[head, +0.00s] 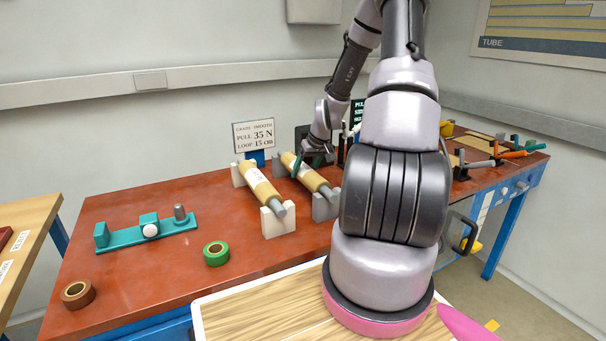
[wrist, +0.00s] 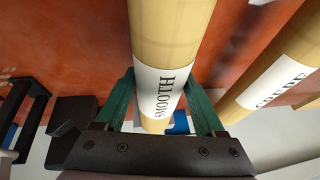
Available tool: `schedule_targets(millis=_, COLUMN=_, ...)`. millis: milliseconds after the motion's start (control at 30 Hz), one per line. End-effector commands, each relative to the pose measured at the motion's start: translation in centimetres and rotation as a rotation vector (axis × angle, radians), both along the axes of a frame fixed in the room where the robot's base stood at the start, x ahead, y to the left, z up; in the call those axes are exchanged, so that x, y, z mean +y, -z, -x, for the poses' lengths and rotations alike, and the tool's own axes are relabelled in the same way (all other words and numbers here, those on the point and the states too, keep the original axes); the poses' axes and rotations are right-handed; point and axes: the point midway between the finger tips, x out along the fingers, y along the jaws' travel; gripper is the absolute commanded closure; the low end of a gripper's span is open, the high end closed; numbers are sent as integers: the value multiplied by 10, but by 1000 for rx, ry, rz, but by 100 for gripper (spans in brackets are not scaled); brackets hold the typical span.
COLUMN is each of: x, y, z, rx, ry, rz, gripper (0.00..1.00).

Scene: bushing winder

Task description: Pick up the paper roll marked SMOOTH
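The paper roll marked SMOOTH (wrist: 160,88) fills the middle of the wrist view, its white label facing the camera. In the head view it is the right one of two tan rolls (head: 313,179), lying on grey-white supports on the red bench. My gripper (wrist: 160,84) has green fingers, one on each side of the roll near its label. It appears open around the roll, with small gaps beside it; the fingertips are partly hidden.
A second roll, apparently marked CREPE (wrist: 270,80), lies parallel and close by; in the head view it is left (head: 262,186). A sign (head: 254,137) stands behind. A teal fixture (head: 146,232), green tape (head: 216,253) and brown tape (head: 77,294) are on the left bench.

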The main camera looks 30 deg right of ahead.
Motion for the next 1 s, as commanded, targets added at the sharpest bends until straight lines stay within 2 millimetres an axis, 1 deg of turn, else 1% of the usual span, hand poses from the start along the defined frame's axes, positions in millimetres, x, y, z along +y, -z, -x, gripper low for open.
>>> schedule_targets(millis=33, x=0, y=0, z=0, rx=0, ry=0, rz=0, gripper=76)
schedule_targets(millis=100, x=0, y=0, z=0, rx=0, ry=0, rz=0, gripper=100)
schedule_targets(millis=367, x=0, y=-1, z=-1, rx=-2, ry=0, rz=1, gripper=100)
schedule_targets(millis=467, x=-1, y=-5, z=-1, rx=-3, ry=0, rz=1, gripper=100)
schedule_targets(millis=567, x=-1, y=-18, z=-1, rx=-5, ry=0, rz=3, gripper=100)
schedule_targets(millis=800, x=-1, y=-65, z=-1, rx=-6, ry=2, rz=4, gripper=100)
schedule_targets(millis=900, x=-1, y=-81, z=-1, rx=-4, ry=2, rz=3, gripper=100)
schedule_targets(millis=1000, x=0, y=-92, z=-1, rx=-4, ry=0, rz=2, gripper=100)
